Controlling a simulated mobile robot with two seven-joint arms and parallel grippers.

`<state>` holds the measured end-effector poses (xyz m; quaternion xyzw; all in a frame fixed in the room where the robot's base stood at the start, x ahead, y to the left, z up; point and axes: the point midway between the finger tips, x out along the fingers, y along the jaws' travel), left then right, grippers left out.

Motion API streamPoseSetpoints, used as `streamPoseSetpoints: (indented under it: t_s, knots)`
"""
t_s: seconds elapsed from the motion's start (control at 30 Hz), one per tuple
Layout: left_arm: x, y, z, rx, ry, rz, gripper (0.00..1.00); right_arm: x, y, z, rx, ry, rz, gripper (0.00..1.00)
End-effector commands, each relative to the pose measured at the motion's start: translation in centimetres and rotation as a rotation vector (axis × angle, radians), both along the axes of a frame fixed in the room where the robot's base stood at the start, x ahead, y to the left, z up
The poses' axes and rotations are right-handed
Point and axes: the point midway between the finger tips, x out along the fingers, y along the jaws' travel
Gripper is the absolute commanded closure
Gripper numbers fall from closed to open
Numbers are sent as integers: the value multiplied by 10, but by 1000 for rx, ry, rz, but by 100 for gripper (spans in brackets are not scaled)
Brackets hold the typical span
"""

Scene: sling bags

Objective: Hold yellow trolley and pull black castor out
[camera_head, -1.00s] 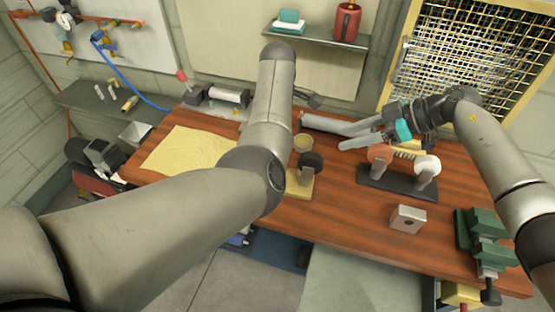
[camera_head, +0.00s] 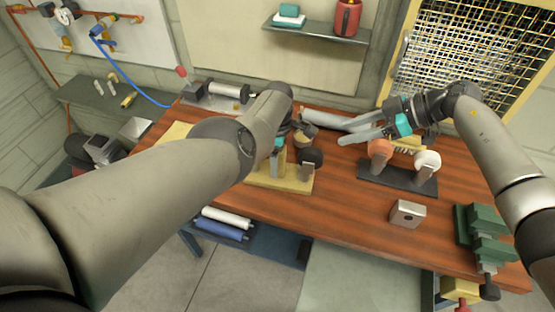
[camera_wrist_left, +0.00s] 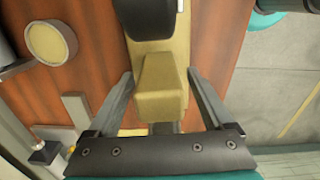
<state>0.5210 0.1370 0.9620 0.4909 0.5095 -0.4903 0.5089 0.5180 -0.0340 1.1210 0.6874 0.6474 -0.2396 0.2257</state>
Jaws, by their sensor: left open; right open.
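The yellow trolley (camera_head: 300,184) stands on the wooden bench, partly hidden by my left arm. The black castor (camera_head: 310,157) sits upright at its right end in the head view. In the left wrist view, the black castor (camera_wrist_left: 150,18) is at the top, beyond a yellow upright block of the trolley (camera_wrist_left: 162,88). My left gripper (camera_wrist_left: 160,75) is open, one finger on each side of that block, with gaps visible. In the head view it is mostly hidden by my arm. My right gripper (camera_head: 345,134) is open and empty, above the bench behind the dark trolley.
A dark trolley (camera_head: 398,180) with an orange castor (camera_head: 380,150) and a white castor (camera_head: 427,161) stands to the right. A metal block (camera_head: 407,214) and a green vise (camera_head: 482,235) are nearer the front right. The front middle of the bench is clear.

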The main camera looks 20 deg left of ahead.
Motion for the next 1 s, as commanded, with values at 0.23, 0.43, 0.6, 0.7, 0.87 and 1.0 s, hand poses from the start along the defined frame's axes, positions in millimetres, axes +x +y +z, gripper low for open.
streamPoseSetpoints:
  t_s: [0.23,0.43,0.6,0.7,0.87,1.0]
  knots:
    - [-1,0,-3,-1,0,0,15,0,0,0,0,0,0,50]
    - [-1,0,-3,-1,0,0,15,0,0,0,0,0,0,50]
    - [-1,0,-3,-1,0,0,30,0,0,0,0,0,0,50]
    - [-1,0,-3,-1,0,0,41,0,0,0,0,0,0,50]
    - [-1,0,-3,-1,0,0,59,0,0,0,0,0,0,50]
    - [-1,0,-4,-1,1,0,75,0,0,0,0,0,0,50]
